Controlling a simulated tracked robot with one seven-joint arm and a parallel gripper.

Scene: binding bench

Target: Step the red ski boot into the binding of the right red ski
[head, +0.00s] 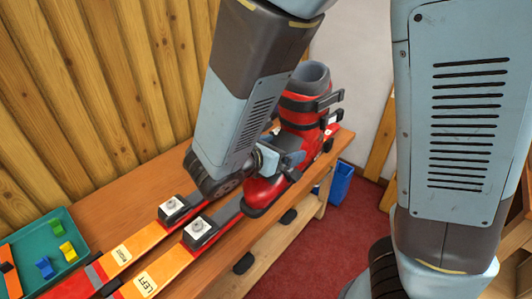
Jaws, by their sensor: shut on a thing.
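The red ski boot (302,115) stands upright with its toe toward the lower left. My gripper (288,163) is shut on the boot around its lower front; my arm hides part of the hold. The ski labelled RIGHT (136,244) lies on the far side, orange and red, with a grey toe piece (174,206). The ski labelled LEFT (160,268) lies parallel on the near side, with its own toe piece (199,230). The boot's toe appears over the near ski, behind that toe piece. I cannot tell whether the sole touches it. The heel pieces are mostly hidden.
The skis lie on a wooden bench (98,207) against a plank wall (90,90). A teal tray (22,237) with small coloured blocks is at the lower left. A blue bin (342,183) stands beyond the bench, near the red carpet (325,240).

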